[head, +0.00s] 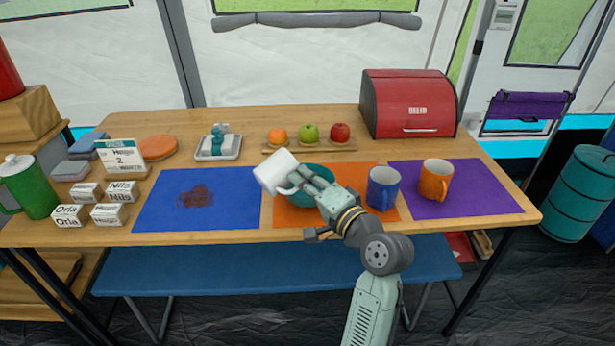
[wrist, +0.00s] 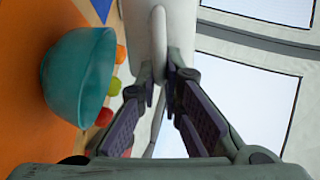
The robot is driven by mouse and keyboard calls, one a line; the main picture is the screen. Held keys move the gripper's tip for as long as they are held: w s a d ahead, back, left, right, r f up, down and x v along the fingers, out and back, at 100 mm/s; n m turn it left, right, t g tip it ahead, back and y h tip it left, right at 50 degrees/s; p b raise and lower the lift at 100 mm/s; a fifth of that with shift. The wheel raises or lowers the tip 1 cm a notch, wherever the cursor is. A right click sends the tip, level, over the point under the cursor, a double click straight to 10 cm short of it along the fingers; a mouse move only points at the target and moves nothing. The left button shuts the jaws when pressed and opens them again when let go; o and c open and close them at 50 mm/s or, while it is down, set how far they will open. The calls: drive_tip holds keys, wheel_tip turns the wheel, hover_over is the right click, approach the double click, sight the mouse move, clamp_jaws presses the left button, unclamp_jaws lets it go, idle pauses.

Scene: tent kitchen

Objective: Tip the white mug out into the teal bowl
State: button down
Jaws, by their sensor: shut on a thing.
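The white mug (head: 273,172) is held up in the air over the left side of the orange mat, tilted. My gripper (head: 299,181) is shut on its handle, which shows between the fingertips in the wrist view (wrist: 159,45). The mug's inside is not visible, so I cannot tell what it holds. The teal bowl (head: 318,171) stands upright on the orange mat, partly hidden behind my gripper. In the wrist view the bowl (wrist: 75,77) is left of the mug and apart from it.
A blue mug (head: 382,188) stands right of the bowl and an orange mug (head: 434,180) on the purple mat (head: 478,195). Fruit on a small board (head: 309,146) and a red bread box (head: 409,103) are behind. The blue mat (head: 235,211) carries only a brown stain.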

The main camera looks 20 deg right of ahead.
drive_tip(key=shift+r, duration=0.15)
drive_tip(key=shift+w+d+r+m+p, duration=0.1)
drive_tip(key=shift+w+d+m+p, duration=0.15)
drive_tip(key=shift+d+m+p, duration=0.65)
drive_tip(key=shift+d, duration=0.15)
drive_tip(key=shift+w+d+f+m+p, duration=0.1)
drive_tip(key=shift+d+f+m+p, duration=0.15)
drive_tip(key=shift+f+m+p, duration=0.6)
drive_tip(key=shift+d+r+m+p, duration=0.1)
drive_tip(key=shift+r+m+p, duration=0.35)
drive_tip(key=shift+p, duration=0.5)
